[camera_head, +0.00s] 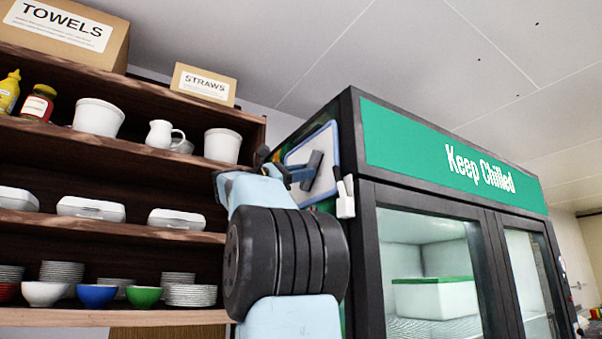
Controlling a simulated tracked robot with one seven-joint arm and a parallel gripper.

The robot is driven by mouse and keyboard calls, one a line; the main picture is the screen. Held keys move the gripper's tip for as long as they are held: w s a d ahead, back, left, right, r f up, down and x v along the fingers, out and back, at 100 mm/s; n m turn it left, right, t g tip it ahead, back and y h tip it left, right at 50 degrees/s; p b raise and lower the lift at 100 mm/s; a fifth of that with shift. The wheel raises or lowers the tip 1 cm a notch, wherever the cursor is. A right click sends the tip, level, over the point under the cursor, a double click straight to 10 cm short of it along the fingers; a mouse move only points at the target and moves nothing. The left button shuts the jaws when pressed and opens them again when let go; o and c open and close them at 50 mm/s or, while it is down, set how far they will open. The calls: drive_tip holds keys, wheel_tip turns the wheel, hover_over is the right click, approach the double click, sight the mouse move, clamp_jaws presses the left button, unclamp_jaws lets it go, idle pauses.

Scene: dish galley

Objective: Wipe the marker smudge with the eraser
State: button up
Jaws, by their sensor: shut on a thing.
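A small whiteboard (329,149) with a blue frame hangs on the dark side of the tall fridge, left of the green sign. My gripper (303,173) is in front of the board's lower left part, with my arm below it. It is shut on a small dark grey block (315,163) that looks like the eraser. The block is over the board's face; I cannot tell whether it touches. No marker smudge can be made out; my gripper and arm hide part of the board.
The fridge (364,215) with glass doors and a "Keep Chilled" sign (470,160) stands right. A small white holder (345,198) sits at the board's right edge. Wooden shelves (150,238) with crockery, containers and boxes stand close on the left.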

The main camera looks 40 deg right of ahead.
drive_tip(key=shift+s+a, duration=0.25)
drive_tip(key=shift+s, duration=0.75)
drive_tip(key=shift+s+a, duration=0.25)
drive_tip(key=shift+s, duration=0.7)
drive_tip(key=shift+w+d, duration=0.1)
drive_tip(key=shift+w, duration=0.05)
drive_tip(key=shift+w+d, duration=0.3)
drive_tip(key=shift+w, duration=0.6)
drive_tip(key=shift+w+d, duration=0.25)
drive_tip(key=shift+w, duration=0.6)
clamp_jaws()
drive_tip(key=shift+w+a, duration=0.25)
drive_tip(key=shift+a, duration=0.7)
drive_tip(key=shift+w+a, duration=0.2)
drive_tip(key=shift+a, duration=0.75)
drive_tip(key=shift+w+a, duration=0.25)
drive_tip(key=shift+a, duration=0.7)
